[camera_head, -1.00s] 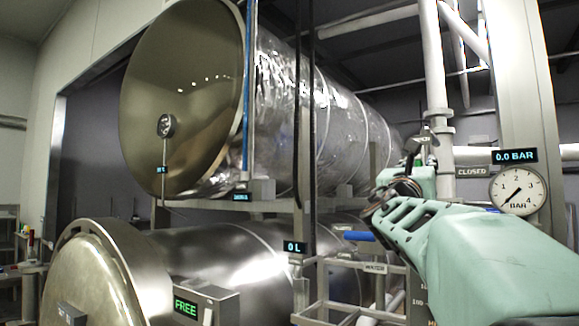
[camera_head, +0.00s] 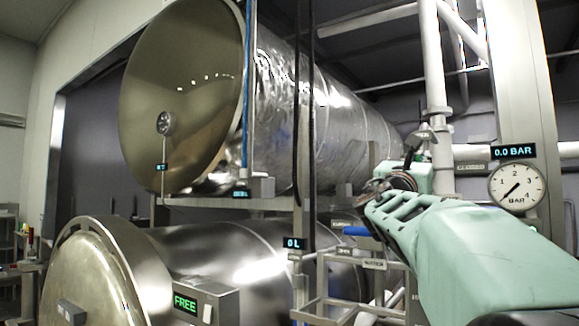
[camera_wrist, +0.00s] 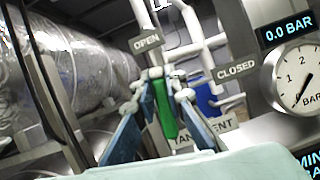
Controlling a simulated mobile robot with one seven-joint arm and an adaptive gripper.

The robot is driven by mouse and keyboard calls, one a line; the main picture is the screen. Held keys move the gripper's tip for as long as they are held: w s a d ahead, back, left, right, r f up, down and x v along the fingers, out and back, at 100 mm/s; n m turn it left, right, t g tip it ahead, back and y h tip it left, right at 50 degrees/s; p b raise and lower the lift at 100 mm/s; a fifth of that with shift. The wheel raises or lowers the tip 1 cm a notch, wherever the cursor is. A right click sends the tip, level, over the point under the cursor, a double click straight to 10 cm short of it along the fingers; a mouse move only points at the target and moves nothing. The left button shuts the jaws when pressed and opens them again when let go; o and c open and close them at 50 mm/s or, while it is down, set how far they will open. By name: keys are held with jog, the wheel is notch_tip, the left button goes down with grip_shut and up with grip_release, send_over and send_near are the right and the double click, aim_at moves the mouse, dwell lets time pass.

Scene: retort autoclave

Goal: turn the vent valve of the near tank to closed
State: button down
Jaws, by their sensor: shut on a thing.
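The vent valve's green handle (camera_wrist: 164,108) shows in the wrist view, nearly upright with a slight tilt, below and nearer the OPEN sign (camera_wrist: 146,40) than the CLOSED sign (camera_wrist: 235,70). My gripper (camera_wrist: 166,84) is shut on this handle, with a blue-grey finger on each side. In the head view my gripper (camera_head: 424,136) is small beside the white pipe, and the handle cannot be made out there.
A pressure gauge (camera_head: 517,189) stands right of the valve, under a display (camera_head: 515,151) reading 0.0 BAR. A white vertical pipe (camera_head: 434,70) rises behind my gripper. The large upper tank (camera_head: 340,115) and lower tank (camera_head: 215,250) lie to the left. A blue lever (camera_head: 356,231) is below my wrist.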

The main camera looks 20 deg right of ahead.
jog(key=m+g, duration=0.1)
jog(key=m, duration=0.1)
jog(key=m+g+h+b, duration=0.1)
jog(key=m, duration=0.2)
jog(key=m+g+b, duration=0.1)
jog(key=m+g, duration=0.1)
jog(key=shift+s+d+f+m+h, duration=0.2)
jog(key=shift+s+d+m+h, duration=0.1)
jog(key=shift+m+h, duration=0.1)
jog(key=shift+s+d+f+m+g+y+p, duration=0.1)
jog(key=shift+f+m+g+y+p, duration=0.4)
jog(key=shift+m, duration=1.55)
jog(key=shift+s+d+m+g+y+p, duration=0.2)
jog(key=shift+m+g, duration=0.7)
jog(key=shift+m, duration=1.2)
jog(key=shift+s+a+f+m+g+y+p, duration=0.1)
jog(key=shift+f+m+g+y, duration=0.45)
jog(key=shift+m, duration=1.5)
jog(key=shift+d+r, duration=0.1)
jog(key=shift+r, duration=0.1)
jog(key=c, duration=2)
grip_release()
jog(key=shift+o, duration=0.2)
